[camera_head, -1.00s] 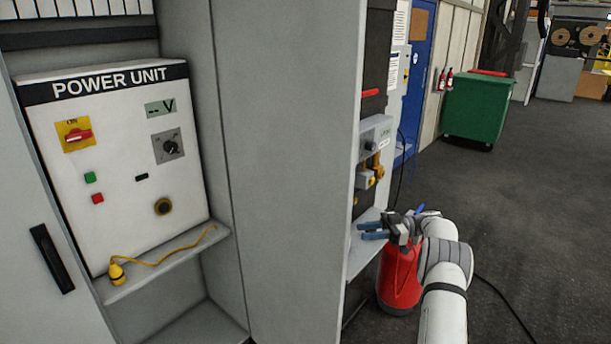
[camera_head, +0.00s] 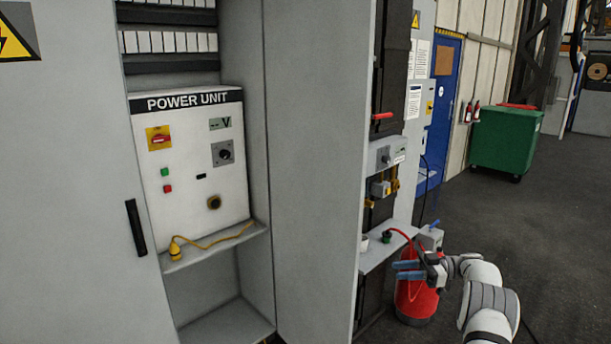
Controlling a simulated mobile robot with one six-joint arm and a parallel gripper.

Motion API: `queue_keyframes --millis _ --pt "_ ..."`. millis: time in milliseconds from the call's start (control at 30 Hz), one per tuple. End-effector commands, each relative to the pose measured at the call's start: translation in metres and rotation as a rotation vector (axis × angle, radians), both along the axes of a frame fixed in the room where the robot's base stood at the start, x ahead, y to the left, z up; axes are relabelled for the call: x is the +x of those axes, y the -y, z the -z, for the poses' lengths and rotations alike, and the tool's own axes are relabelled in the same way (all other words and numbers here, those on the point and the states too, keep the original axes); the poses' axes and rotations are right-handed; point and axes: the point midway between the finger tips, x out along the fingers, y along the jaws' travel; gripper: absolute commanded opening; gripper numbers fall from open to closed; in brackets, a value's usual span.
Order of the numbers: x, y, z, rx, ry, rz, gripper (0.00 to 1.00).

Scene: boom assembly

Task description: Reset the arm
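My gripper (camera_head: 398,270) is at the lower right in the head view, at the end of my white and grey arm (camera_head: 487,300). Its two blue fingers point left and are spread apart, with nothing seen between them. It is in front of a red cylinder-like container (camera_head: 415,302) on the floor, beside the right-hand cabinet's small shelf (camera_head: 376,256). I cannot tell whether the fingers touch the shelf edge.
The power unit (camera_head: 195,165) stands in an open grey cabinet, with a yellow plug (camera_head: 175,250) and cord on its ledge. A grey cabinet wall (camera_head: 315,170) separates it from the shelf side. A green bin (camera_head: 504,138) stands behind.

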Motion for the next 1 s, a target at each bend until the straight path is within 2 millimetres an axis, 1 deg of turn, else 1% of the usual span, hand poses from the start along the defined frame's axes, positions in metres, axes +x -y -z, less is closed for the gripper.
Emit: queue_keyframes --millis 67,133,267,367,567,667,767,800,833,933,1000 --pt "0.0 -0.002 0.0 0.0 0.0 -0.003 0.33" --pt "0.008 -0.009 -0.01 -0.001 0.026 0.029 0.33" --pt "0.023 -0.015 -0.026 -0.003 0.071 0.105 0.33" --pt "0.035 -0.021 -0.041 -0.005 0.109 0.171 0.33" --pt "0.062 -0.036 -0.08 -0.012 0.193 0.332 0.33" --pt "0.077 -0.044 -0.105 -0.019 0.239 0.44 0.33" --pt "0.092 -0.053 -0.137 -0.031 0.288 0.58 0.33" --pt "0.097 -0.057 -0.153 -0.037 0.306 0.649 0.33" --pt "0.1 -0.059 -0.164 -0.043 0.318 0.704 0.33" --pt "0.105 -0.062 -0.198 -0.072 0.339 0.888 0.33" --pt "0.102 -0.062 -0.217 -0.099 0.337 1.013 0.33"
